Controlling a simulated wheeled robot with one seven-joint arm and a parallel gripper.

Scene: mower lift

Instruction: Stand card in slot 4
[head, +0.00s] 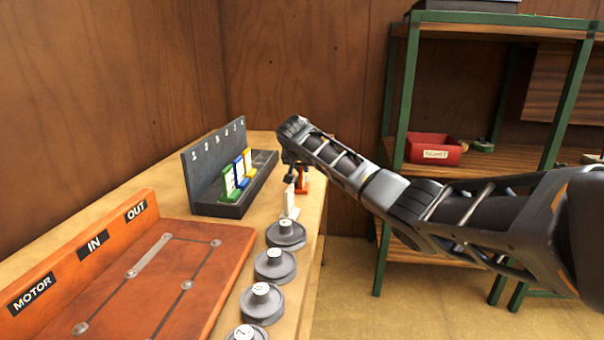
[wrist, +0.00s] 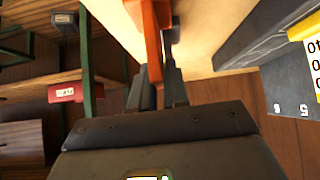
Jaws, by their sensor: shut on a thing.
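My gripper (head: 292,165) is over the bench beside the card rack; in the wrist view its fingers (wrist: 160,80) are shut on an orange card (wrist: 148,30). The card also shows in the head view (head: 304,181), partly hidden by the gripper. The dark rack (head: 208,158) has numbers along its back wall. Green (head: 229,182), blue (head: 239,173) and yellow (head: 248,162) cards stand in its nearer part. The farther part of its base (head: 264,160) looks empty. The held card is apart from the rack, to its right.
A white upright piece (head: 290,203) stands near the bench edge below my gripper. Several grey discs (head: 274,264) line that edge. An orange board (head: 180,270) lies nearer on the left. A shelf with a red bin (head: 433,149) stands at the right.

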